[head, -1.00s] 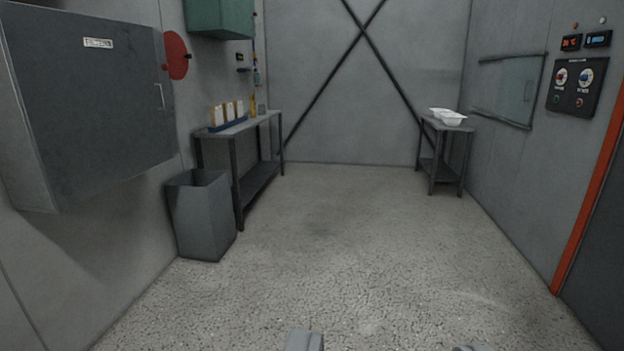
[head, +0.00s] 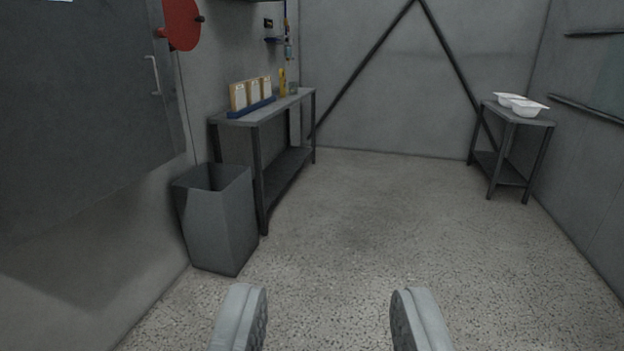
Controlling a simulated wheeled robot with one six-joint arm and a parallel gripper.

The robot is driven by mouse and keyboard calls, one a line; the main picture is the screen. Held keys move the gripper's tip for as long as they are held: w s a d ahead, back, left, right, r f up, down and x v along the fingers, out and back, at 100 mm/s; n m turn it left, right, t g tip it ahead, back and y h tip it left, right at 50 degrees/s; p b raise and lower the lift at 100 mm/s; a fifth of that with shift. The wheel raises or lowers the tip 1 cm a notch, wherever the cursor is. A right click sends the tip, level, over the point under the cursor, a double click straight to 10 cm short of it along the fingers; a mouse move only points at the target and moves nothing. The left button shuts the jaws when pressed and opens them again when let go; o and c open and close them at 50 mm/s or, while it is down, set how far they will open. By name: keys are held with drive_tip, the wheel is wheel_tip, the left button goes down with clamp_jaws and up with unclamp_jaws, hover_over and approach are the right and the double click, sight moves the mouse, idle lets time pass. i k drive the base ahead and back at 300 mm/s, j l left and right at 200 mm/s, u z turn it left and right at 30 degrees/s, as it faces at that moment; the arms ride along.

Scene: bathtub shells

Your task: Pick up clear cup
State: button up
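A small greyish, see-through thing (head: 293,88), which looks like the clear cup, stands at the far end of the left table (head: 240,121). It is tiny in the head view and its details cannot be made out. A yellow bottle-like thing (head: 282,82) stands just in front of it. My gripper (head: 328,292) shows at the bottom of the view. Its two grey fingers are wide apart with only floor between them. It is open and empty, far from the table.
A blue rack (head: 251,107) with several brown-and-white cards is on the left table. A grey bin (head: 218,225) stands in front of it. A grey wall cabinet (head: 75,120) juts out at left. White tubs (head: 522,106) sit on the right table (head: 540,121). The middle floor is clear.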

sight(292, 84)
drive_tip(key=i, duration=5.2)
drive_tip(key=i+u, duration=0.15)
drive_tip(key=i, duration=0.3)
drive_tip(key=i+l+u, duration=0.2)
drive_tip(key=i, duration=0.2)
drive_tip(key=i+l+u, duration=0.15)
drive_tip(key=i, duration=0.3)
drive_tip(key=i+l+u, duration=0.2)
drive_tip(key=i, duration=0.25)
